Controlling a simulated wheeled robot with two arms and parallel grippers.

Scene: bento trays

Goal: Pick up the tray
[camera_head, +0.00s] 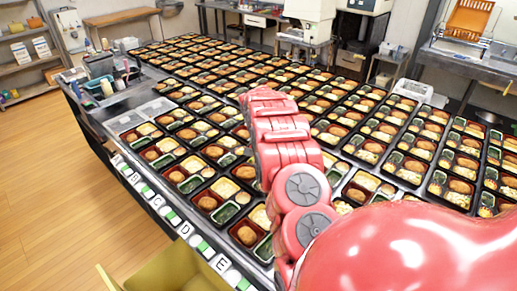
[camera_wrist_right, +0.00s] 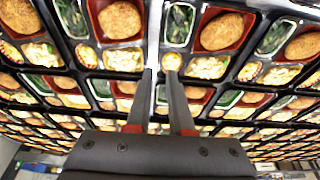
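Many black bento trays (camera_head: 213,190) lie in close rows over the long table. They hold croquettes in red compartments, greens and pale salad. In the right wrist view, trays (camera_wrist_right: 139,42) fill the scene beyond my fingers. My right gripper (camera_wrist_right: 159,76) is open, its two dark fingers apart with nothing visible between them. The fingers overlap the narrow pale gap between two trays; whether they touch a tray I cannot tell. In the head view my red right arm covers part of the trays, and its gripper is hidden. My left gripper is not in view.
White and green lettered blocks (camera_head: 187,231) line the table's near left edge. A yellow bin (camera_head: 175,268) stands at the bottom. Clear empty containers (camera_head: 124,122) and a bottle caddy (camera_head: 99,66) are at the table's left end. The wooden floor (camera_head: 55,200) at left is clear.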

